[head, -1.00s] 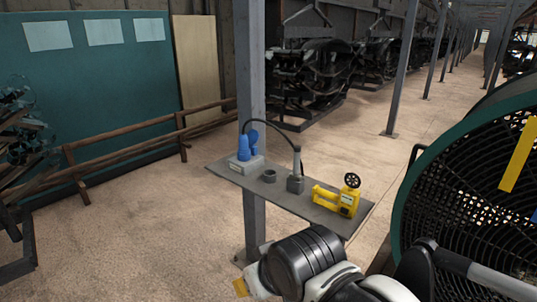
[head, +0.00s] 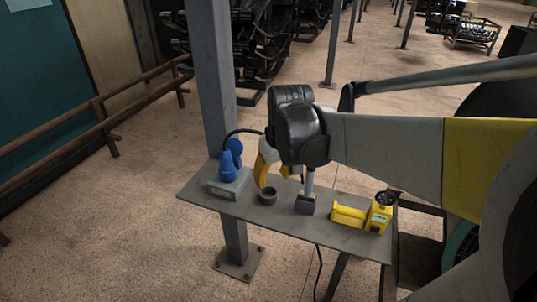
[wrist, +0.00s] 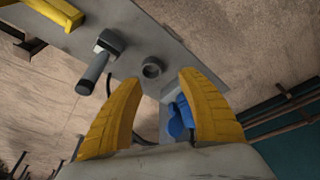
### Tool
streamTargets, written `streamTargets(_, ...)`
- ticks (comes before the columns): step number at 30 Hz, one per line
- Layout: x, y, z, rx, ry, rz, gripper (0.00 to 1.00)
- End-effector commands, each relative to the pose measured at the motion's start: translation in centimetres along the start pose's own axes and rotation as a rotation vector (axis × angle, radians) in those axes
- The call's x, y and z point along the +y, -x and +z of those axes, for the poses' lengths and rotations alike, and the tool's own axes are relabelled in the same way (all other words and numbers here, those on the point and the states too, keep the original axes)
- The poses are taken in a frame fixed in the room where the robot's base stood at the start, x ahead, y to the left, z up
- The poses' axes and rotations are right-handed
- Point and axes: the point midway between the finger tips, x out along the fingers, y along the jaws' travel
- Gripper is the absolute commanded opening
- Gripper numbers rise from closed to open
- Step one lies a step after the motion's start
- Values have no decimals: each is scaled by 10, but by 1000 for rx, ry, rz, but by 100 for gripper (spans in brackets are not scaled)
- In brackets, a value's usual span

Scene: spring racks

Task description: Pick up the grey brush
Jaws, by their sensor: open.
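The grey brush (head: 307,203) stands upright on a narrow grey shelf (head: 345,243), with a dark block at the bottom and a lighter handle pointing up. My arm hides the top of its handle in the head view. In the wrist view the brush (wrist: 107,45) lies to the left of my fingers, outside the gap between them. My gripper (head: 268,168) has yellow fingers and is above the shelf, left of the brush. Its fingers are spread and empty in the wrist view (wrist: 160,77).
A small grey ring (head: 268,196) sits left of the brush. A blue item on a grey base (head: 228,180) stands further left, with a dark cable. A yellow tool (head: 365,215) lies to the right. A steel post (head: 212,90) rises behind the shelf.

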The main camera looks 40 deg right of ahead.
Motion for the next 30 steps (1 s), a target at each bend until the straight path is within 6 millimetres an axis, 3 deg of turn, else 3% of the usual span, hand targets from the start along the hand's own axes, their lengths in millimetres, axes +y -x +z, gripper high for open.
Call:
streamTargets(1, 30, 10, -8, -33, -32, 3, 47)
streamTargets(3, 62, 9, -8, -76, -56, -1, 47)
streamTargets(6, 96, 4, -5, -117, -82, -11, 47)
streamTargets(9, 117, -4, 1, -143, -98, -20, 47)
streamTargets(16, 128, -14, 6, -157, -105, -28, 47)
streamTargets(24, 126, -57, 12, -156, -104, -27, 47)
streamTargets(30, 125, -68, 14, -156, -104, -27, 47)
